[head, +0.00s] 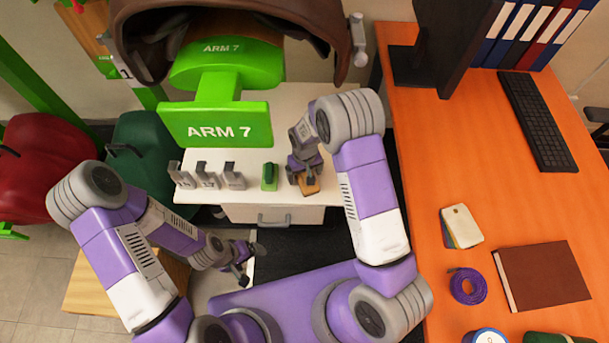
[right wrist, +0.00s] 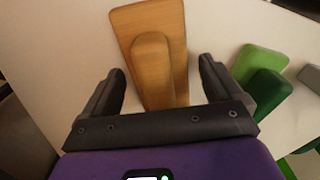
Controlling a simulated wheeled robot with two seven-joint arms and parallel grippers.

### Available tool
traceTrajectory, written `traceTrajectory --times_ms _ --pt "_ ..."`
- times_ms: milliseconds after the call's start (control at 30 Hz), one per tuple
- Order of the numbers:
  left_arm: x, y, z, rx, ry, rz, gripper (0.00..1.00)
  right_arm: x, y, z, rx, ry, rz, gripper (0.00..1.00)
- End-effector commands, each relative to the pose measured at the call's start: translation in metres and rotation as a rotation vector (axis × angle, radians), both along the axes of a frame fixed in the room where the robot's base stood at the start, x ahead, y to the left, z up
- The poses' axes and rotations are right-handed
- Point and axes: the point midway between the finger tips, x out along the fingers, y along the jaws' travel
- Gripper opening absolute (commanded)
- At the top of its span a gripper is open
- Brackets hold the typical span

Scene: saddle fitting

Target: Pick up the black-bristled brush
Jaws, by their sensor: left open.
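A wooden brush (head: 311,189) with a raised grip lies on the white cabinet top. It also shows large in the right wrist view (right wrist: 177,30); its bristles are hidden beneath it. A green brush (head: 269,176) lies to its left and shows at the right of the right wrist view (right wrist: 262,62); its bristles cannot be made out. My right gripper (head: 303,180) is over the wooden brush. Its open fingers (right wrist: 160,85) stand on either side of the brush's grip, apart from it. My left gripper (head: 243,264) is open and empty, low in front of the cabinet.
Several grey holders (head: 207,177) stand left of the green brush on the white cabinet top (head: 300,100). A green ARM 7 sign (head: 216,125) and a brown saddle (head: 337,30) are above and behind. An orange desk (head: 420,130) borders the right.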

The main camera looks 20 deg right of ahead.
Motion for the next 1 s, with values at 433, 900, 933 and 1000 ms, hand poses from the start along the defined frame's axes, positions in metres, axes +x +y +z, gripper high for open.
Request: traceTrajectory --times_ms 433,900,933,1000 --pt "0.0 0.0 0.0 0.0 0.0 0.0 0.89 0.0 0.0 0.0 0.0 0.0 0.0 0.28" --pt "0.0 0.0 0.018 0.0 0.0 0.0 0.89 0.001 0.001 0.046 0.001 -0.003 0.001 0.22" --pt "0.0 0.0 0.02 0.0 0.0 0.0 0.89 0.001 0.001 0.053 0.001 -0.004 0.001 0.22" --pt "0.0 0.0 0.025 0.0 0.0 0.0 0.89 0.001 0.0 0.067 0.001 -0.003 0.0 0.22"
